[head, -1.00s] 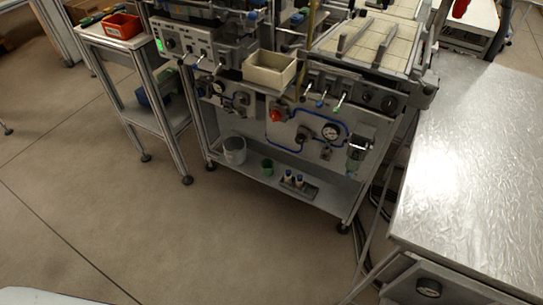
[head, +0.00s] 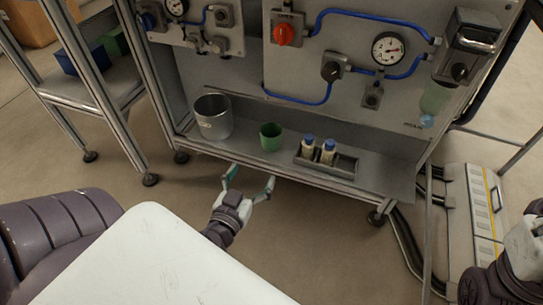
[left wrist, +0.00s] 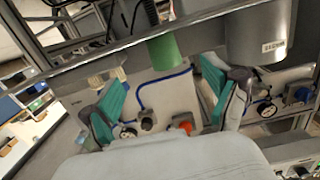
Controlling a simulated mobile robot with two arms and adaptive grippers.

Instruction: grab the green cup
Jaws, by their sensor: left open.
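The green cup (head: 271,137) stands upright on the lower shelf (head: 240,150) of the workstation, between a grey metal bucket (head: 213,116) and a small tray with two bottles. My left gripper (head: 249,180) is open and empty, with green-padded fingers spread, in front of the shelf's front edge and short of the cup. In the left wrist view the cup (left wrist: 164,50) shows ahead between the spread fingers (left wrist: 162,88), apart from them. Part of my right arm shows at the right edge; its fingers are not visible.
Two white bottles with blue caps stand in the tray (head: 340,166) right of the cup. The bucket also shows in the left wrist view (left wrist: 258,38). A panel with gauges and blue tubes (head: 300,90) rises behind. The shelf's front rail lies close to the gripper.

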